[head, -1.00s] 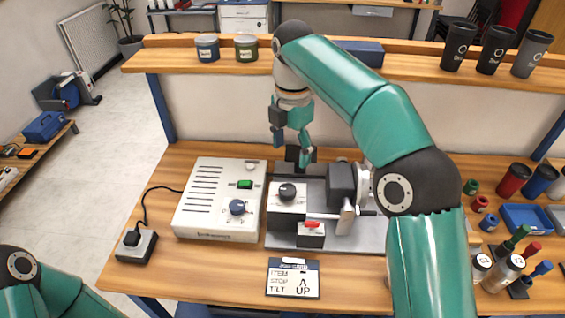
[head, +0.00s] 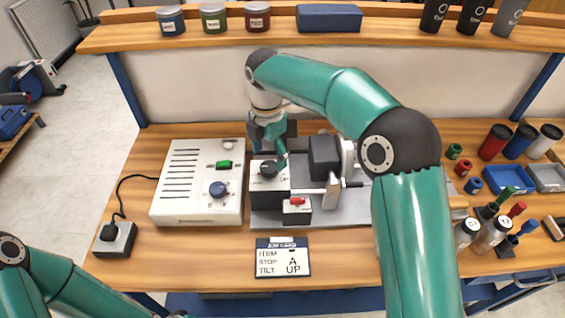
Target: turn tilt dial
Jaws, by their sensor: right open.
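A black dial (head: 268,168) sits on top of a small box with a white face (head: 267,182), on the grey machine plate (head: 345,218). My right gripper (head: 267,155) points down over this dial, its open fingers at the dial's far side and right edge. I cannot tell whether they touch it. A blue dial (head: 218,189) and a green switch (head: 224,164) are on the pale control box (head: 172,205) to the left. A card (head: 282,258) in front reads "STOP A" and "TILT UP". My left arm shows at lower left, its gripper out of sight.
A red switch (head: 297,202) sits just in front of the dial's box. A black clamp block (head: 323,157) stands close to its right. Cups, trays and bottles fill the right side. The table front is mostly clear.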

